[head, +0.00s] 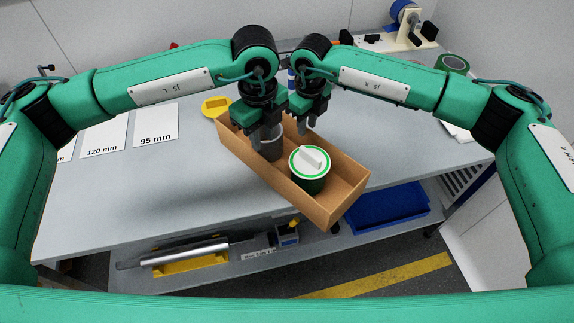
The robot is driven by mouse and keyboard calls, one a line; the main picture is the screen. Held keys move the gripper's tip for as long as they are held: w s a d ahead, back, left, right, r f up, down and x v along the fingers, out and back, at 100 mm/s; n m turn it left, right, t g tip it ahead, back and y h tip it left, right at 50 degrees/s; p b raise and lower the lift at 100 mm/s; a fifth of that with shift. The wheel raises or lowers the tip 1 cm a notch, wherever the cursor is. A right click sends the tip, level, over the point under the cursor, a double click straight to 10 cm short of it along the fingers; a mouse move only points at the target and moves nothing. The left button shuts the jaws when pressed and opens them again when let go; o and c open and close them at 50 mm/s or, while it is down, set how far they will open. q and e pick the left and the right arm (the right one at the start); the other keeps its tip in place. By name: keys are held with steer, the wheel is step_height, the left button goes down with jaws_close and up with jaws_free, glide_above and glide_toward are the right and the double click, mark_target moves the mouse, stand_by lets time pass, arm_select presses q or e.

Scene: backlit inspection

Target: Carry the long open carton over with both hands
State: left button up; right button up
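The long open brown carton (325,209) lies diagonally in the middle of the head view, its near end reaching past the table's front edge. I cannot tell whether its bottom rests on the table. Inside stand a green can with a white lid (311,162) and a dark grey cylinder (270,143). My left gripper (262,133) points down at the carton's far left part, in front of the grey cylinder's upper part. My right gripper (303,126) points down at the carton's far right side. Finger gaps and any contact with the walls are unclear.
The grey table (110,205) has free room at left. White cards (157,125) with millimetre labels and a yellow round piece (216,105) lie behind. A green tape roll (454,63) and a dispenser (405,25) are at the back right. A blue tray (388,208) sits below.

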step_height(320, 180, up, 8)
steer(key=shift+r, duration=0.1)
stand_by(0.7)
